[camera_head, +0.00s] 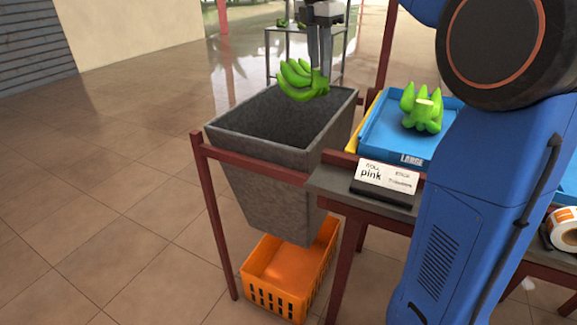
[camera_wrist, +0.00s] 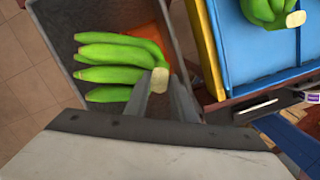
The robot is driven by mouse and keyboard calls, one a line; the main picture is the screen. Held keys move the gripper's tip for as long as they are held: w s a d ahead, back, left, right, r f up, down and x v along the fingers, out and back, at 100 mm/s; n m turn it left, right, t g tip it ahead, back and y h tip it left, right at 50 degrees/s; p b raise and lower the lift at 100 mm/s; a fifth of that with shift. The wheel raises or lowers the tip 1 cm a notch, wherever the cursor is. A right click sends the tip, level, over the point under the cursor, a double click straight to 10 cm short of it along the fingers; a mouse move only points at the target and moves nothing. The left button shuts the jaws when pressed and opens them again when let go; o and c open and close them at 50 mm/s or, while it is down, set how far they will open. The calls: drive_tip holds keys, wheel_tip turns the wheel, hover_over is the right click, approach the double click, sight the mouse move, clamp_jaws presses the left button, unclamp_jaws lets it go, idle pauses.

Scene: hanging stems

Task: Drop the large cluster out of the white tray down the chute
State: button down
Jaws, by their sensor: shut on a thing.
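A large green banana cluster (camera_head: 300,80) hangs from my gripper (camera_head: 320,62) above the open top of the grey chute (camera_head: 270,160). My gripper is shut on the cluster's cut crown. In the wrist view the cluster (camera_wrist: 115,62) spreads to the left from my gripper fingers (camera_wrist: 165,90), with the chute's inner wall (camera_wrist: 70,15) around it. The white tray cannot be made out in either view.
A blue tray marked LARGE (camera_head: 385,135) holds another green cluster (camera_head: 422,108), right of the chute. A card (camera_head: 388,177) stands before it. An orange crate (camera_head: 290,275) sits below the chute. A tape roll (camera_head: 562,232) lies far right.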

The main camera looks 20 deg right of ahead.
drive_tip(key=shift+f, duration=2.3)
